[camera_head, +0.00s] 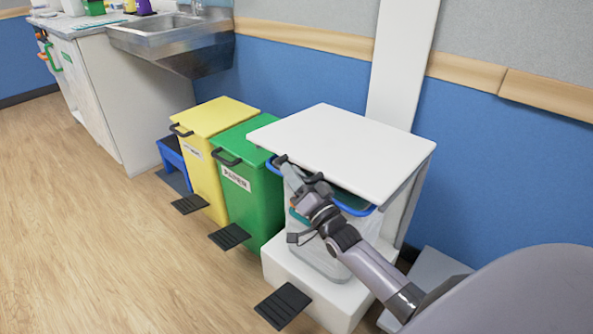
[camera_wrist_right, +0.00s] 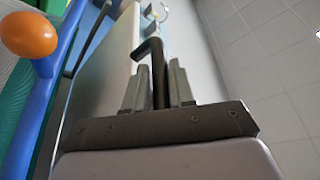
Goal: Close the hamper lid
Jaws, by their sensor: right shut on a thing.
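The white hamper (camera_head: 300,282) stands against the blue wall. Its white lid (camera_head: 345,148) is raised, with a gap at the front above the blue-rimmed bag (camera_head: 361,211). My right gripper (camera_head: 300,174) is at the lid's front left corner. In the right wrist view its two fingers (camera_wrist_right: 160,88) are shut on the lid's black handle (camera_wrist_right: 150,48), which runs between them. The lid (camera_wrist_right: 105,85) shows behind the fingers. My left gripper is not in view.
A green paper bin (camera_head: 245,190) and a yellow bin (camera_head: 205,165) stand left of the hamper, lids down. Black pedals (camera_head: 283,305) stick out in front. A sink (camera_head: 160,32) is at the back left. An orange round thing (camera_wrist_right: 28,33) shows by the blue rim. The floor (camera_head: 110,240) at left is clear.

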